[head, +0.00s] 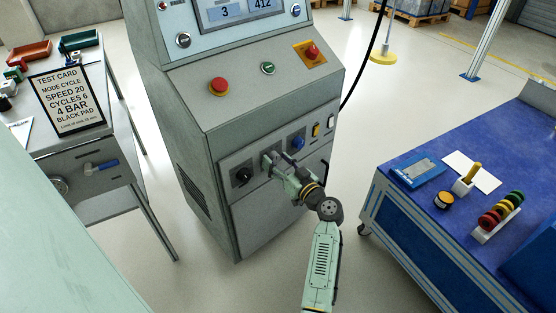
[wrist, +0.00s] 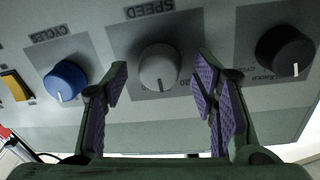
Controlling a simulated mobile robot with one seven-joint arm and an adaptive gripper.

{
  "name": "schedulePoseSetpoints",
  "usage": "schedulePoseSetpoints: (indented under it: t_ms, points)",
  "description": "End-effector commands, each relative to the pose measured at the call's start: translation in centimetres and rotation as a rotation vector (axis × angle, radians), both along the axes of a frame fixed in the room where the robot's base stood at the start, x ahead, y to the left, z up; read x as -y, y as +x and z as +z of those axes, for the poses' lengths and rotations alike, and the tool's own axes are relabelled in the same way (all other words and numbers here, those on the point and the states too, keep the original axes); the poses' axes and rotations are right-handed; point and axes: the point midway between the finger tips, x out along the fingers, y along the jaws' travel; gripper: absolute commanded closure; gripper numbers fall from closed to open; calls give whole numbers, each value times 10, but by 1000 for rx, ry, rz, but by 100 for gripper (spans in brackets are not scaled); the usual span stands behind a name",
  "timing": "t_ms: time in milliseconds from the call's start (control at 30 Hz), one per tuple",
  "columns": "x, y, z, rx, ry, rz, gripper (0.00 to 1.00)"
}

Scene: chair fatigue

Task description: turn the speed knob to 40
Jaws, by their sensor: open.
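The grey speed knob (wrist: 158,66) is in the middle of the wrist view, on a dark plate marked SPEED. My gripper (wrist: 161,88) is open, with one purple-padded finger at each side of the knob and gaps between. In the head view my gripper (head: 270,163) is at the front panel of the grey machine (head: 240,135) and hides the speed knob.
A blue cycles knob (wrist: 66,81) and a black knob (wrist: 284,51) flank the speed knob. A yellow switch (wrist: 15,87) is beyond the blue one. A test card (head: 67,101) reading SPEED 20 stands on the left bench. A blue-topped cart (head: 405,210) stands right.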

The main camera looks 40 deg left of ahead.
Motion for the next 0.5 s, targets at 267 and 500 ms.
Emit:
schedulePoseSetpoints:
  t_ms: [267,500]
  points:
    - [-2,0,0,1,0,0,47]
    - [-1,0,0,1,0,0,63]
